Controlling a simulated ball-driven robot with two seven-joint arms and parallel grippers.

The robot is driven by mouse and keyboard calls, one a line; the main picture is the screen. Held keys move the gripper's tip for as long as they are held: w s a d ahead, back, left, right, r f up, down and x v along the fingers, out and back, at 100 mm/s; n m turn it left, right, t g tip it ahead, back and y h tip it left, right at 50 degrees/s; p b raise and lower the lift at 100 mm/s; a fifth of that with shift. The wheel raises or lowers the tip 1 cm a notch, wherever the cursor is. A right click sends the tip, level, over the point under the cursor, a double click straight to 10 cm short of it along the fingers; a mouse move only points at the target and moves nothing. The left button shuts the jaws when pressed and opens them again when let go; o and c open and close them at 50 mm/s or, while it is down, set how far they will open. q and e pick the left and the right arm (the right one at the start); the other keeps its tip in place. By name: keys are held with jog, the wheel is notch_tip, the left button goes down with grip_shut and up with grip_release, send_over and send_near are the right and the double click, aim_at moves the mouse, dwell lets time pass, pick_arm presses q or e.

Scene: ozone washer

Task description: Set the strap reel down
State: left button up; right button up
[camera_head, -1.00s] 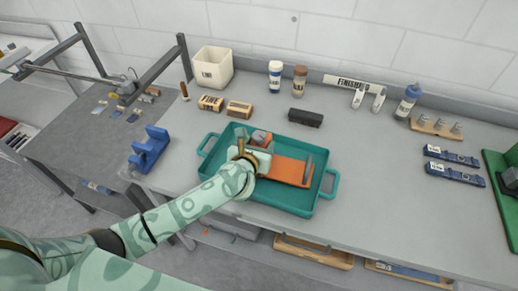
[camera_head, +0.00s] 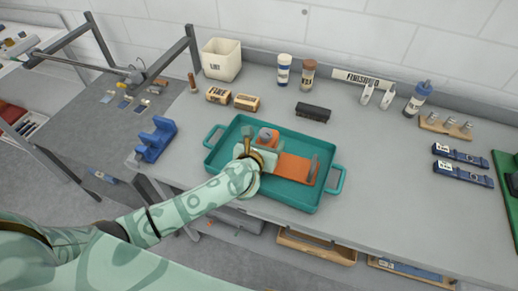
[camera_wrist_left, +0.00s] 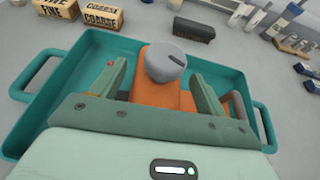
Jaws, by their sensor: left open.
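An orange piece with a grey round knob, which I take for the strap reel (camera_head: 294,167), lies in the teal tray (camera_head: 243,120). In the left wrist view the grey knob (camera_wrist_left: 166,60) stands on the orange body (camera_wrist_left: 155,97), and a dark slot marks its top. My left gripper (camera_head: 264,148) is low over the tray. Its jaws (camera_wrist_left: 163,80) are open, with one finger on each side of the reel and a gap beside the knob. The gripper hides part of the orange body. My right gripper is not in view.
Two labelled blocks (camera_head: 246,102), a dark brush-like block (camera_head: 313,112) and a white bin (camera_head: 221,60) stand behind the tray. A blue holder (camera_head: 156,139) is to the left. The bench between tray and straps is clear.

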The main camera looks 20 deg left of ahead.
pick_arm(q)
jog(key=p+v, duration=0.1)
jog(key=v, duration=1)
jog(key=shift+r, duration=0.1)
